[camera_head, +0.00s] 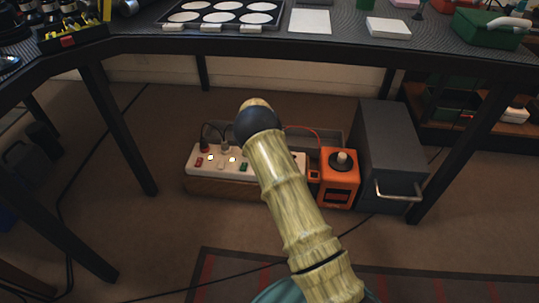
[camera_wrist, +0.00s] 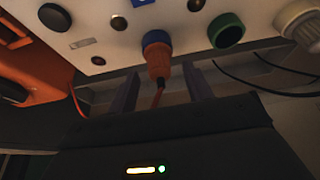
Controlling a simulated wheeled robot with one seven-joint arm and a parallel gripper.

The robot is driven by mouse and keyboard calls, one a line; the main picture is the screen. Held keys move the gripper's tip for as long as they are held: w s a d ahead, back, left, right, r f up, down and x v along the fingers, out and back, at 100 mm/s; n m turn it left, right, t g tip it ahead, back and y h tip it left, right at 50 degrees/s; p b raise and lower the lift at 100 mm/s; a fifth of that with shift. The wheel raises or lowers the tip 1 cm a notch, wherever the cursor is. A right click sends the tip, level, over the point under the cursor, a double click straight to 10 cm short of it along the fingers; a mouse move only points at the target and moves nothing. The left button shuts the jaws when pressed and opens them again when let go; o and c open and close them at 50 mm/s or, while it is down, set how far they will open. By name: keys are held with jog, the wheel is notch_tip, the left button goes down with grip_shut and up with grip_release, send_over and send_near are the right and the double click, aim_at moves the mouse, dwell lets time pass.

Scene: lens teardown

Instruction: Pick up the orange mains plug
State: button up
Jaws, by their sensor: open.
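The orange mains plug (camera_wrist: 158,64) shows in the wrist view, seated in a blue-ringed socket (camera_wrist: 156,38) on a white panel (camera_wrist: 105,22). Its thin orange-red cord (camera_wrist: 158,96) runs back toward my gripper. My gripper (camera_wrist: 160,76) is open, with one dark finger on each side of the plug's line. The plug lies between the finger lines near their tips; contact cannot be told. In the head view my arm covers the plug and gripper; the white socket unit (camera_head: 232,172) shows on both sides of it.
An orange box (camera_head: 339,180) stands right of the socket unit, beside a grey cabinet (camera_head: 390,150) with a handle. A green-ringed socket (camera_wrist: 226,31) and a white plug (camera_wrist: 299,24) are beside the orange plug. The workbench (camera_head: 340,42) overhangs this floor area; its legs flank it.

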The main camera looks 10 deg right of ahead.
jog(key=shift+b+x, duration=0.3)
jog(key=shift+x, duration=0.5)
grip_shut()
jog(key=shift+r, duration=0.15)
notch_tip(320, 180, up, 10)
jog(key=p, duration=0.6)
jog(key=shift+p, duration=0.4)
